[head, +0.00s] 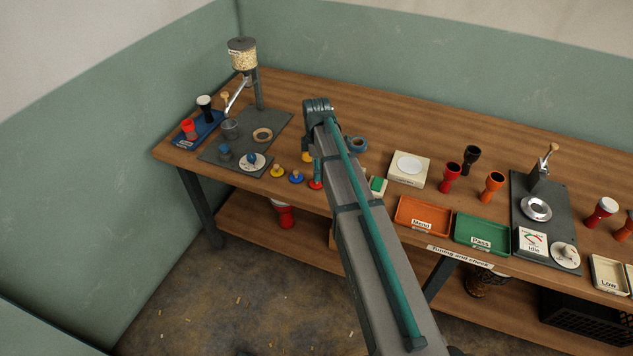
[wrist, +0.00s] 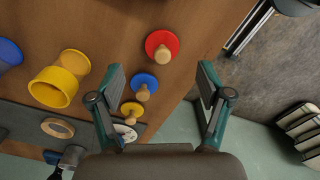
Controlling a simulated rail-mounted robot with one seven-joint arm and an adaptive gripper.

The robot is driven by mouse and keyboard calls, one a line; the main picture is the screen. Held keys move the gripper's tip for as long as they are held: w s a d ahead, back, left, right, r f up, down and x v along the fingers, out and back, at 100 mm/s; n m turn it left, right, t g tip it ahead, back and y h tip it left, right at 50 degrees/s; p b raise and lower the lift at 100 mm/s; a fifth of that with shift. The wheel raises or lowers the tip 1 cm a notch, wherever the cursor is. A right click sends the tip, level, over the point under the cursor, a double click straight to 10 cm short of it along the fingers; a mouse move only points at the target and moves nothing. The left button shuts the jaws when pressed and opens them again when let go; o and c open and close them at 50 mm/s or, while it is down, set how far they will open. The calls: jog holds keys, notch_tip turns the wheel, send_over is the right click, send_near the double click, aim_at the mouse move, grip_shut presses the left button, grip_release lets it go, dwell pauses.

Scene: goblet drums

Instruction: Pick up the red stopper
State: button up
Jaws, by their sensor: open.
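The red stopper (wrist: 162,46) is a red disc with a wooden knob. In the wrist view it lies on the wooden bench beyond my fingertips, towards the top of the picture. My gripper (wrist: 161,77) is open and empty, its two fingers spread wide. The stopper appears apart from both fingers. In the head view the red stopper (head: 315,184) sits near the bench's front edge, partly hidden by my arm and gripper. A blue stopper (wrist: 144,87) and a yellow stopper (wrist: 131,112) line up beside it, close to the left finger in the wrist view.
A yellow goblet drum (wrist: 74,63) lies left of the stoppers in the wrist view. The bench edge is close on the stopper's right there. In the head view, a green-and-white block (head: 377,186) and an orange tray (head: 424,216) stand to the right of my arm.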

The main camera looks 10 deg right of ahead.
jog(key=shift+s+f+p, duration=0.15)
jog(key=shift+f+p, duration=1.05)
jog(key=shift+f, duration=1.7)
jog(key=c, duration=0.9)
